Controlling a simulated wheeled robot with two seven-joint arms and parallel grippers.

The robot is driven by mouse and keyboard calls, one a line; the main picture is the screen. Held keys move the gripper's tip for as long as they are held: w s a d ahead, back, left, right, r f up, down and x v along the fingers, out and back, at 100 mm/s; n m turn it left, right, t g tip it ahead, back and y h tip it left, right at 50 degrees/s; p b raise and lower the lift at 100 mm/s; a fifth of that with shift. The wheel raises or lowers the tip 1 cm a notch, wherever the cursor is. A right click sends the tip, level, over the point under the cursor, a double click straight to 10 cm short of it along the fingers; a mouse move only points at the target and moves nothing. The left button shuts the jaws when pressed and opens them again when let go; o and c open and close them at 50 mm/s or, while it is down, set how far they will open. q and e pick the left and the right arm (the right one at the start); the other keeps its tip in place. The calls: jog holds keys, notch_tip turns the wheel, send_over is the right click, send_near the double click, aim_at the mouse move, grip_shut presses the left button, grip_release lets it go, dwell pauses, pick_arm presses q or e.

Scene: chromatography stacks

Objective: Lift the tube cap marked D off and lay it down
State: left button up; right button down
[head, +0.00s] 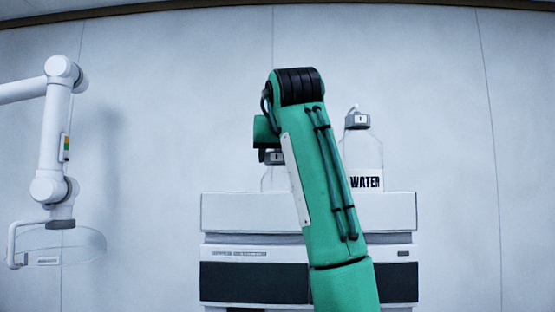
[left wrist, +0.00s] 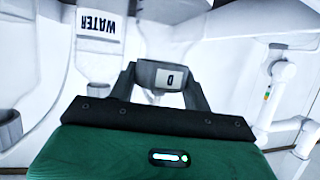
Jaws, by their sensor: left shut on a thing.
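The cap marked D (left wrist: 168,78) is dark grey with a white label, and it shows in the left wrist view between the fingers of my left gripper (left wrist: 162,82). The gripper is shut on it. A clear bottle (head: 272,180) with a grey top stands just left of my arm, below the green wrist end. I cannot tell whether the held cap touches anything beneath it. My right gripper is in neither view.
A bottle labelled WATER (head: 365,160), with a grey cap, stands right of my arm on the white-and-dark instrument stack (head: 220,212). A white jointed arm (head: 50,145) with a clear round piece hangs at the left. The wall between that arm and the stack is clear.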

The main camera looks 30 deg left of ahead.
pick_arm(q)
jog(key=shift+r, duration=0.4)
notch_tip(320, 180, up, 7)
jog(key=shift+s+f+b, duration=0.1)
jog(key=shift+f+b, duration=0.1)
jog(key=shift+b, duration=0.65)
jog(key=shift+r, duration=1)
jog(key=shift+r+p, duration=0.4)
jog(key=shift+p, duration=0.1)
